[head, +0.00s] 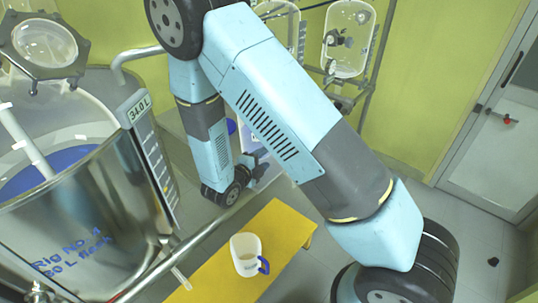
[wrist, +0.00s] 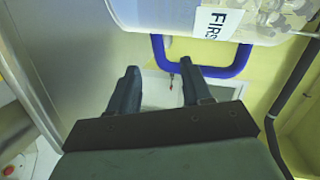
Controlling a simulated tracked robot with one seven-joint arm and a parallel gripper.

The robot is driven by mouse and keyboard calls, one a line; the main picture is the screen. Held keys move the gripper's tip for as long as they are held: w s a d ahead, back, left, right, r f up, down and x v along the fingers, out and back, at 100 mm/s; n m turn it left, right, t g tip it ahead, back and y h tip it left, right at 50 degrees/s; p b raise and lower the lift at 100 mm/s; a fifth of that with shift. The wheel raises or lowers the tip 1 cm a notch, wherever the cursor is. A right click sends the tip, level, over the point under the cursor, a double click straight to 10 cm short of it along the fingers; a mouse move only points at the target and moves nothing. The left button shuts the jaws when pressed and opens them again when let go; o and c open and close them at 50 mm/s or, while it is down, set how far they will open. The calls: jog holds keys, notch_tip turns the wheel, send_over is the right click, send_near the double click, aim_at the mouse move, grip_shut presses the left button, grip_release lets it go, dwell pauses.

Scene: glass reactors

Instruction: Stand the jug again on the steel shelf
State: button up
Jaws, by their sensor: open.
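In the wrist view my gripper (wrist: 158,80) is open, its two dark fingers apart with no object clearly gripped. Just beyond the fingertips is a clear jug (wrist: 165,14) with a white "FIRS…" label and a blue handle (wrist: 205,71). The right fingertip overlaps the handle in the picture; I cannot tell if they touch. The jug's top and what bears it are out of view. In the head view a whitish jug (head: 245,250) with a blue handle stands upright on a yellow bench (head: 215,278). I cannot clearly identify the steel shelf.
A large steel vessel (head: 85,225) marked "Rig No. 4" fills the left, with a "34.0 L" display (head: 139,108). A metal rail runs between it and the bench. Glass vessels (head: 349,38) hang at the back. A door (head: 495,130) and open grey floor lie right.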

jog(key=shift+v, duration=0.95)
jog(key=s+d+r+m+g, duration=0.45)
jog(key=d+r+m, duration=0.55)
jog(key=m, duration=0.3)
jog(key=s+d+r+m+g, duration=0.3)
jog(key=d+r+m+g, duration=0.3)
jog(key=d+r+m, duration=0.55)
jog(key=s+r+m+t+y, duration=0.4)
jog(key=s+r+m+y, duration=0.5)
jog(key=m, duration=1.5)
jog(key=s+r, duration=0.4)
jog(key=s, duration=0.1)
jog(key=shift+s, duration=0.15)
